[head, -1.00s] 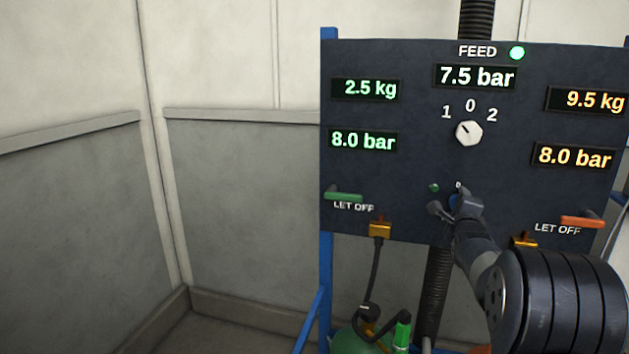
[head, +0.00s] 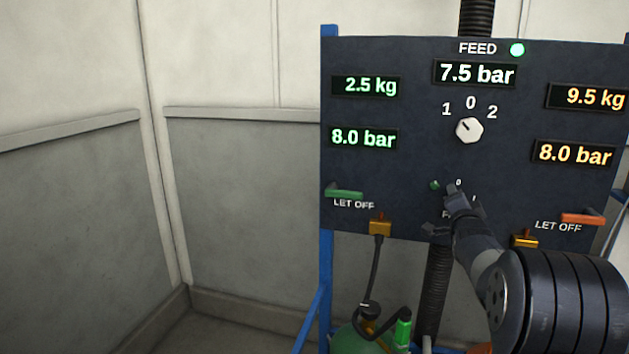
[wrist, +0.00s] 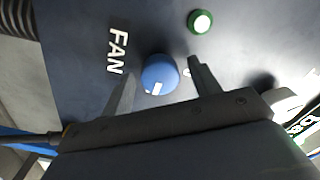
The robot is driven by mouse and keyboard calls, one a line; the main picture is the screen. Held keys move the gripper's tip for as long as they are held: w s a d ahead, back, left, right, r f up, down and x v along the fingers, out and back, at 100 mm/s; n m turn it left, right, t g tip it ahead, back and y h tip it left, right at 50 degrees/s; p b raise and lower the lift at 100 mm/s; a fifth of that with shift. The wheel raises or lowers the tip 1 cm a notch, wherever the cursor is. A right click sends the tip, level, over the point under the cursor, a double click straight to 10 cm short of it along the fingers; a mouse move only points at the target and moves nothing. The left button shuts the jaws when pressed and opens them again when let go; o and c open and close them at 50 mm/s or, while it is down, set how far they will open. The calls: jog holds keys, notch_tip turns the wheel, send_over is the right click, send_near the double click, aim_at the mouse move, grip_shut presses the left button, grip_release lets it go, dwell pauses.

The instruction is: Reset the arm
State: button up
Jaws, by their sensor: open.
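My gripper (head: 458,205) is in front of the lower middle of the dark control panel (head: 400,60), with its fingers pointing at it. In the wrist view my gripper (wrist: 160,75) is open, and a blue fan knob (wrist: 158,76) with a white mark shows between the two fingers. The fingers look apart from the knob; I cannot tell how deep they reach. In the head view the gripper hides the knob.
A small green button (head: 435,185) is close to the gripper, and a white selector knob (head: 469,130) is above it. The LET OFF levers, green (head: 344,194) and orange (head: 582,219), stick out at the sides. Open floor and bare walls lie left.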

jog(key=shift+n+p, duration=0.9)
jog(key=shift+n, duration=3)
jog(key=shift+a, duration=0.1)
